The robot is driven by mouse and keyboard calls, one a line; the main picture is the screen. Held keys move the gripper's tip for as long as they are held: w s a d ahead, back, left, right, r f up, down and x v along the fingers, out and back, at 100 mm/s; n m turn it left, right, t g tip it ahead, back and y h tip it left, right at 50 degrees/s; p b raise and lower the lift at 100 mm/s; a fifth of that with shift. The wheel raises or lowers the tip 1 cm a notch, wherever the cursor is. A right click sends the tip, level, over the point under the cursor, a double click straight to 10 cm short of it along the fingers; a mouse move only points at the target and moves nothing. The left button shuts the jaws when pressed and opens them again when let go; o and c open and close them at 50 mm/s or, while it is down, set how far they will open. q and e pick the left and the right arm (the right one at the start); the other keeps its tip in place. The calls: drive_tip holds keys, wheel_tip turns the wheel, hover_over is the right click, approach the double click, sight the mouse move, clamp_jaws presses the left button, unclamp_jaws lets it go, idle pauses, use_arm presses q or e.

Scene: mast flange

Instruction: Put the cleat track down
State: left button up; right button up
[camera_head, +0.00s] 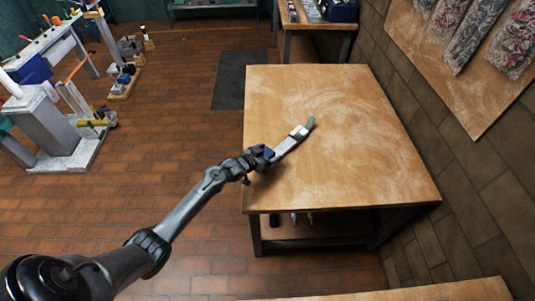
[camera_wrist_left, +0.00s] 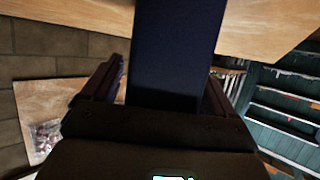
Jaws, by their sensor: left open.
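A narrow light grey bar, which I take to be the cleat track (camera_head: 286,147), is on or just above the wooden table (camera_head: 350,115). A white piece and a green tip show at its far end. My left gripper (camera_head: 266,155) is at the bar's near end, over the table's left part. In the left wrist view a dark blue bar runs between the two open fingers of my left gripper (camera_wrist_left: 163,85), with the fingers on either side of it. Whether they touch it is unclear. My right gripper is not in view.
The table top around the bar is bare, with most free room to the right and behind. A wall with a wooden board (camera_head: 445,60) stands at the right. Another table edge (camera_head: 440,291) shows at the front. A grey stand (camera_head: 50,125) is at the left.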

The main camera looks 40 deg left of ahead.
use_arm(q)
drive_tip(key=shift+r, duration=0.1)
drive_tip(key=shift+r, duration=0.15)
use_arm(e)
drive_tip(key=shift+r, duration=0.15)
use_arm(q)
drive_tip(key=shift+s+r+p, duration=0.15)
drive_tip(key=shift+s+p, duration=0.15)
drive_tip(key=shift+s, duration=0.1)
use_arm(e)
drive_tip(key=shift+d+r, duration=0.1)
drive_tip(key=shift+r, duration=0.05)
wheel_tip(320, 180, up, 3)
drive_tip(key=p, duration=0.2)
drive_tip(key=shift+p, duration=0.35)
use_arm(q)
drive_tip(key=v, duration=1.1)
drive_tip(key=s+d+f+m+g, duration=0.15)
drive_tip(key=s+d+g, duration=0.35)
drive_tip(key=s+d, duration=0.6)
drive_tip(key=s+d+r+g, duration=0.2)
drive_tip(key=s+d, duration=0.4)
drive_tip(key=s, duration=0.1)
drive_tip(key=s+d+r+g, duration=0.3)
drive_tip(key=s+d, duration=0.2)
drive_tip(key=s, duration=0.2)
drive_tip(key=shift+s+d+r, duration=0.3)
drive_tip(key=shift+d, duration=0.05)
